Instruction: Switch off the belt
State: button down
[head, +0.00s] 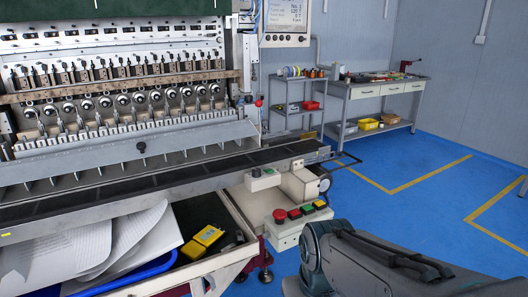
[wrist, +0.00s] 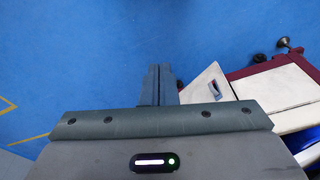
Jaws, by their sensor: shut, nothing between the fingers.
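The dark belt (head: 150,182) runs along the front of the coil winder. At its right end is a small pale box (head: 263,178) with a dark knob and a green spot on top. In the wrist view my gripper (wrist: 158,70) is shut and empty above the blue floor. The head view shows my arm, but not the fingers.
A shelf (head: 299,104) and a workbench (head: 380,90) stand behind. The blue floor (head: 400,205) at right is clear.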

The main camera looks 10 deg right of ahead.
jog(key=shift+s+a, duration=0.1)
jog(key=shift+a, duration=0.05)
jog(key=w+r+n+p, duration=0.1)
jog(key=w+r+p, duration=1)
jog(key=w+r, duration=0.3)
jog(key=w+r+n+p, duration=0.2)
jog(key=w+r+p, duration=0.9)
jog(key=w, duration=1)
notch_tip(320, 180, up, 4)
jog(key=shift+f+n+y, duration=0.25)
jog(key=shift+n+y, duration=0.05)
jog(key=shift+y, duration=0.1)
jog(key=shift+w+f, duration=0.1)
jog(key=p, duration=0.3)
send_over(269, 170)
jog(key=f, duration=1.2)
jog(key=shift+s+f, duration=0.15)
jog(key=shift+s, duration=0.05)
jog(key=shift+s+d+f, duration=0.1)
jog(key=shift+d+f, duration=0.1)
jog(key=shift+f, duration=0.45)
jog(key=shift+t+b, duration=0.3)
